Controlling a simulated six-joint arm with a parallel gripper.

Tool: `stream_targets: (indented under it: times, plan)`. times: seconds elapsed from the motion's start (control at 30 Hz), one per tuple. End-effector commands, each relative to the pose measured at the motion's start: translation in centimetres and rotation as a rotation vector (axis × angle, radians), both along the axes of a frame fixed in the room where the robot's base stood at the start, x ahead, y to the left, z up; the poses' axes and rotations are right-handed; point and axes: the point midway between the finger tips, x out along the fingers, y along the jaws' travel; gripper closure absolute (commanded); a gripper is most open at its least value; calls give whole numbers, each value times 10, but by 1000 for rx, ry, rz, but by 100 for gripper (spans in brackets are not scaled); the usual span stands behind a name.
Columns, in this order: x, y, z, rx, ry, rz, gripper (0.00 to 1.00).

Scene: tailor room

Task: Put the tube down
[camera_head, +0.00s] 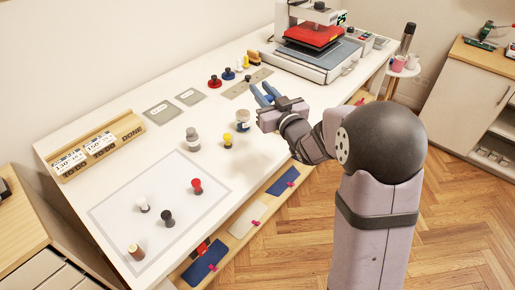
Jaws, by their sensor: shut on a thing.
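My gripper (264,96) is over the white worktable (130,125), toward its right edge, with its two blue fingers pointing up and left in the picture. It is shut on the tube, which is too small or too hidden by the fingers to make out. I cannot tell how high it is above the table.
A pale mat (120,210) holds several spools. A wooden rack with cards (97,146) is at left. Flat grey plates (160,112) lie behind. A red-topped press (312,36) stands at the far end.

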Motion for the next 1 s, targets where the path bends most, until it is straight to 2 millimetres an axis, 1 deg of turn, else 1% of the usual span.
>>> stream_targets:
  times: [0.03, 0.07, 0.2, 0.3, 0.4, 0.53, 0.9, 1.0]
  plan:
    - [11, 10, -8, -1, 5, 39, 100]
    - [16, 16, -11, 0, 5, 61, 100]
    - [28, 30, -36, 2, 9, 119, 100]
    - [30, 34, -53, 2, 8, 133, 100]
    - [30, 34, -66, 3, 6, 135, 100]
    - [32, 32, -75, 3, 3, 126, 100]
    - [32, 31, -77, 2, 2, 122, 100]
    - [32, 31, -82, 2, 4, 122, 100]
